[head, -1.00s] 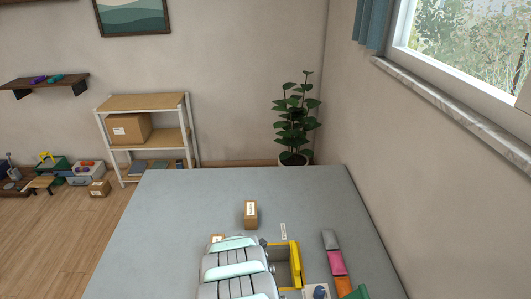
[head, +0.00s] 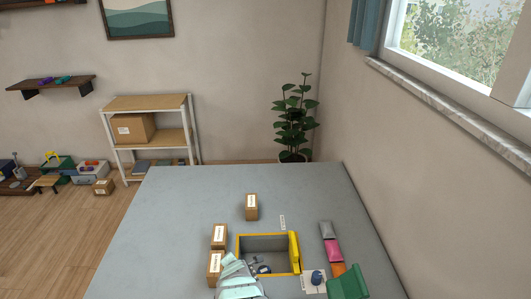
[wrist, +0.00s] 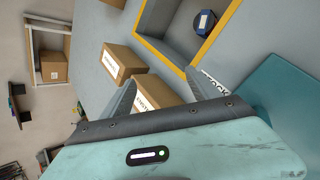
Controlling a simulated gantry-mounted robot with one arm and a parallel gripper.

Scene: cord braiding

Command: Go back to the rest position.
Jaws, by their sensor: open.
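My gripper (wrist: 168,95) shows in the wrist view with its two grey fingers spread apart and nothing between them. In the head view only part of my pale teal arm shows at the bottom edge, over the near part of the table. In the wrist view the fingers point towards two small labelled boxes, one farther box (wrist: 122,62) and one nearer box (wrist: 158,93) partly hidden by the gripper.
A yellow-edged grey tray (head: 297,254) stands on the grey table (head: 160,220) with dark items inside. Small boxes (head: 219,236) line its left side; another box (head: 251,206) stands behind. Grey, pink and orange blocks (head: 333,249) and a green object (head: 348,283) lie right. The table's left is clear.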

